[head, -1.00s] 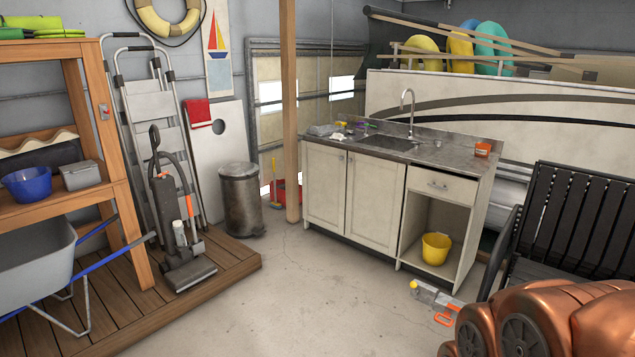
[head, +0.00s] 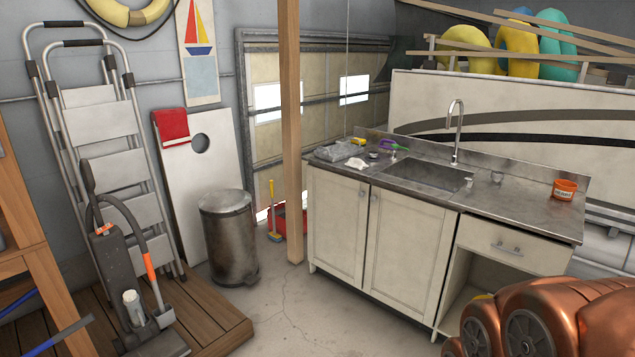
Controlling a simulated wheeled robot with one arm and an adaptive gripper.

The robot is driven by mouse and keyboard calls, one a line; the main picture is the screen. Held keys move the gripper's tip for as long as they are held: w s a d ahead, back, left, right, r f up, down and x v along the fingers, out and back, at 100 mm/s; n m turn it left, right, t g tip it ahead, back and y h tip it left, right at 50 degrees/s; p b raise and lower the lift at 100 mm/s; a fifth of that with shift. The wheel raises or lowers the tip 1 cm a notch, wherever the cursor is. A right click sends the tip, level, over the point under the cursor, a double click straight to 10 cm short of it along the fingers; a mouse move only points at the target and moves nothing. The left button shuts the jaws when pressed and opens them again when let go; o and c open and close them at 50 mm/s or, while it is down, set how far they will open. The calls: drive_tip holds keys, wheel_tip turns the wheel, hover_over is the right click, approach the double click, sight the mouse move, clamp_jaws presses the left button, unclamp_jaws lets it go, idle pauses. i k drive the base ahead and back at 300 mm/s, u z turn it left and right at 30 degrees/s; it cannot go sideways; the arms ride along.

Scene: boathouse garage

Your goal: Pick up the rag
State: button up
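A grey crumpled cloth (head: 338,151), which looks like a rag, lies on the left end of the sink counter (head: 505,208). A small white crumpled piece (head: 357,163) lies just in front of it; I cannot tell what it is. A red cloth (head: 172,125) hangs over the top edge of a white board with a round hole, at the left wall. My gripper is not in view. Only copper-coloured parts of my arm show at the lower right, well apart from both cloths.
A metal trash bin (head: 230,238) and a wooden post (head: 290,130) stand left of the cabinet. A vacuum cleaner (head: 125,265) and ladders (head: 110,140) stand on a wooden platform. An orange tub (head: 564,190) sits on the counter's right. Concrete floor (head: 310,315) before the cabinet is clear.

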sight(356, 164)
drive_tip(key=i, duration=3.1)
drive_tip(key=u, duration=1)
